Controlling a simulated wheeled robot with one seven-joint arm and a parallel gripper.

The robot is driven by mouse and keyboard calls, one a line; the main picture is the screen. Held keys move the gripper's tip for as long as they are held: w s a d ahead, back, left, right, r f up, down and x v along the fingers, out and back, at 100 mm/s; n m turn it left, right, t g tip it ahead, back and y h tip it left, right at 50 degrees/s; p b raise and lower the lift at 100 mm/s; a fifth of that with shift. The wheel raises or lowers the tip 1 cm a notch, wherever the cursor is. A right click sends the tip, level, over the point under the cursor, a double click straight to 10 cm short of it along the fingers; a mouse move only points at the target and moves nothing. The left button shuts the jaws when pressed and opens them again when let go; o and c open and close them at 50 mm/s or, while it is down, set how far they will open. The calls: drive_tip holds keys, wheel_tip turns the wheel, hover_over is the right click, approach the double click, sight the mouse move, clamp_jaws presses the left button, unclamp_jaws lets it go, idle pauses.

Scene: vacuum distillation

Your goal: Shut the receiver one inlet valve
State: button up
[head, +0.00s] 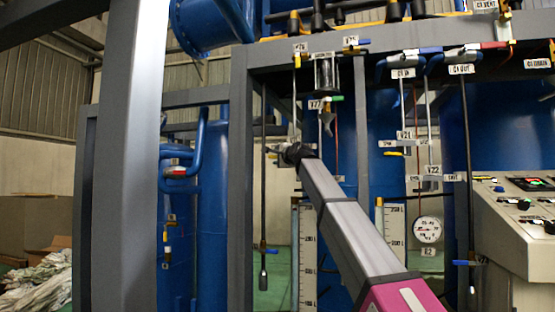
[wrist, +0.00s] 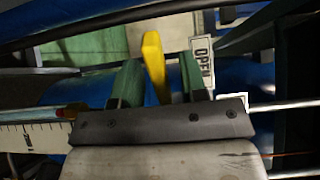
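A yellow valve lever (wrist: 154,65) stands between the two green fingers of my gripper (wrist: 160,82) in the wrist view. The fingers are apart; the lever is close to the left finger, with a gap to the right finger. I cannot tell whether it touches the left one. A white tag reading OPEN (wrist: 202,62) is just right of the right finger. In the head view my gripper (head: 292,152) is at the pipework above the left scale, at the end of my arm. The lever cannot be made out there, and no tag there clearly names it.
A grey frame post (head: 240,190) stands left of my gripper. White scales (head: 307,260) and (head: 391,225) stand below. Another yellow handle (head: 393,153) is near the V21 tag (head: 403,135). A round gauge (head: 427,230) and a control console (head: 515,220) are to the right.

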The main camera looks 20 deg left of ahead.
drive_tip(key=shift+w+a, duration=0.2)
clamp_jaws()
